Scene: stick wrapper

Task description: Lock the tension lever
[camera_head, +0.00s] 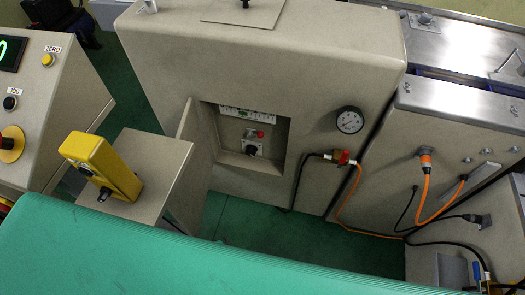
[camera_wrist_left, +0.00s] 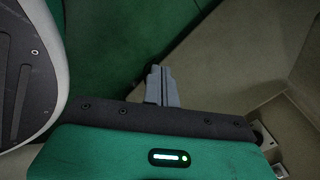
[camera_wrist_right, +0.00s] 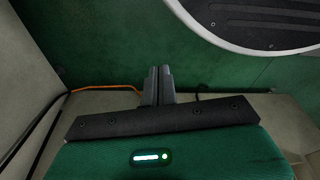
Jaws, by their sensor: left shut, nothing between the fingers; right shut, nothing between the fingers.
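I cannot make out for certain which part is the tension lever. A recessed panel (camera_head: 283,150) in the beige machine holds a small red knob (camera_head: 260,134) above a black rotary switch (camera_head: 250,151). A red-handled valve (camera_head: 343,157) sits on the hose at the machine's right side. My left gripper (camera_wrist_left: 160,70) is shut and empty in the left wrist view, over green floor and beige panels. My right gripper (camera_wrist_right: 158,70) is shut and empty in the right wrist view, near a beige panel and an orange hose (camera_wrist_right: 105,88). Neither gripper can be made out in the head view.
A yellow box (camera_head: 100,165) stands on a beige pedestal (camera_head: 155,160). A control console (camera_head: 50,95) is at the left. A pressure gauge (camera_head: 349,120) is on the machine face. Orange and black hoses (camera_head: 425,205) hang at the right. Green floor (camera_head: 270,235) shows between.

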